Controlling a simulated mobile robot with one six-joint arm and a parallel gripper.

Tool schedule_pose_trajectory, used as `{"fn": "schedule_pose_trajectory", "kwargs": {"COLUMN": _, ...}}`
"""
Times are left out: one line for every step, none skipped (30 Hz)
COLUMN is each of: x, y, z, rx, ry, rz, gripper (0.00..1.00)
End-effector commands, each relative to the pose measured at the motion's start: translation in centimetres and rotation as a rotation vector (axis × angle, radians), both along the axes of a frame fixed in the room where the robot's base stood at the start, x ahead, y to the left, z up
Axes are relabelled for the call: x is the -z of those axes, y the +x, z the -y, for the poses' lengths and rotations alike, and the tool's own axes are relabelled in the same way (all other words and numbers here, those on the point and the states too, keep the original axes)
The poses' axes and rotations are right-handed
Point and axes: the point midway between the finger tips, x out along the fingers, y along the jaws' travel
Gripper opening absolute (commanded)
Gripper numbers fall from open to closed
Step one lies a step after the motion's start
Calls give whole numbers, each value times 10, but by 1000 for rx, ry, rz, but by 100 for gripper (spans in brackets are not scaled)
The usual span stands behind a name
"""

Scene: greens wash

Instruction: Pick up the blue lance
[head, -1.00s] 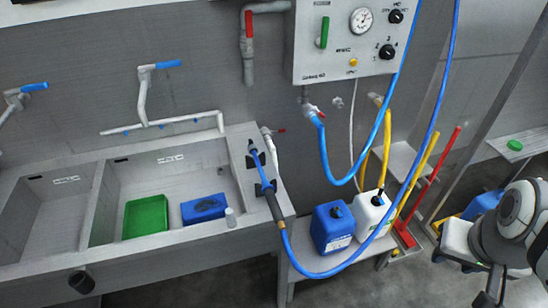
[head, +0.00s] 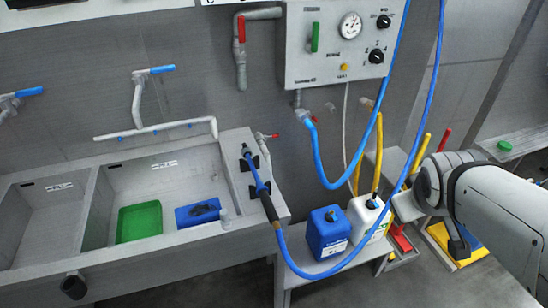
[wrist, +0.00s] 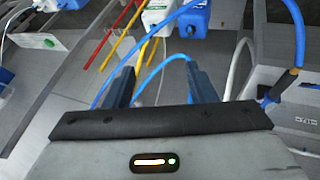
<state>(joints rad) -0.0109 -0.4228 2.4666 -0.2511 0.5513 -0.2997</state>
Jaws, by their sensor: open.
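The blue lance (head: 257,182) rests in dark clips on the right rim of the sink. Its dark grip points toward the front edge, and a blue hose (head: 330,273) runs from it. In the wrist view the lance (wrist: 281,87) shows at the right, beside the sink edge and outside my jaws. My gripper (wrist: 158,66) is open and empty, with the hose looping behind its fingers. In the head view my arm is at the right, well apart from the lance; the fingertips are not clear there.
The sink (head: 150,248) holds a green tray (head: 139,222) and a blue tray (head: 198,213). A blue jug (head: 327,232) and a white jug (head: 368,218) stand on a low shelf right of it. A control box (head: 337,42) with hanging hoses is above.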

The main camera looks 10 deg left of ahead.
Motion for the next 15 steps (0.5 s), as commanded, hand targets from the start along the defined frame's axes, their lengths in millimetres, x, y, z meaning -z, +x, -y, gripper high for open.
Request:
{"fn": "schedule_pose_trajectory", "kwargs": {"x": 18, "y": 27, "z": -3, "rx": -138, "ry": -95, "rz": 50, "gripper": 51}}
{"fn": "schedule_pose_trajectory", "kwargs": {"x": 22, "y": 44, "z": -6, "rx": -234, "ry": -159, "rz": 89, "gripper": 51}}
{"fn": "schedule_pose_trajectory", "kwargs": {"x": 27, "y": 65, "z": -14, "rx": -367, "ry": -244, "rz": 141, "gripper": 51}}
{"fn": "schedule_pose_trajectory", "kwargs": {"x": 30, "y": 80, "z": -22, "rx": -469, "ry": -303, "rz": 181, "gripper": 51}}
{"fn": "schedule_pose_trajectory", "kwargs": {"x": 34, "y": 94, "z": -32, "rx": -572, "ry": -363, "rz": 220, "gripper": 51}}
{"fn": "schedule_pose_trajectory", "kwargs": {"x": 41, "y": 111, "z": -46, "rx": -706, "ry": -438, "rz": 273, "gripper": 51}}
{"fn": "schedule_pose_trajectory", "kwargs": {"x": 46, "y": 122, "z": -57, "rx": -795, "ry": -494, "rz": 315, "gripper": 51}}
{"fn": "schedule_pose_trajectory", "kwargs": {"x": 54, "y": 130, "z": -74, "rx": -919, "ry": -530, "rz": 355, "gripper": 51}}
{"fn": "schedule_pose_trajectory", "kwargs": {"x": 64, "y": 139, "z": -95, "rx": -1071, "ry": -586, "rz": 411, "gripper": 51}}
{"fn": "schedule_pose_trajectory", "kwargs": {"x": 72, "y": 144, "z": -111, "rx": -1180, "ry": -630, "rz": 458, "gripper": 51}}
{"fn": "schedule_pose_trajectory", "kwargs": {"x": 80, "y": 147, "z": -126, "rx": -1283, "ry": -670, "rz": 506, "gripper": 51}}
{"fn": "schedule_pose_trajectory", "kwargs": {"x": 91, "y": 148, "z": -147, "rx": -1418, "ry": -715, "rz": 574, "gripper": 51}}
{"fn": "schedule_pose_trajectory", "kwargs": {"x": 99, "y": 148, "z": -162, "rx": -1512, "ry": -742, "rz": 626, "gripper": 51}}
{"fn": "schedule_pose_trajectory", "kwargs": {"x": 107, "y": 145, "z": -176, "rx": -1602, "ry": -764, "rz": 678, "gripper": 51}}
{"fn": "schedule_pose_trajectory", "kwargs": {"x": 118, "y": 140, "z": -192, "rx": -1709, "ry": -786, "rz": 745, "gripper": 51}}
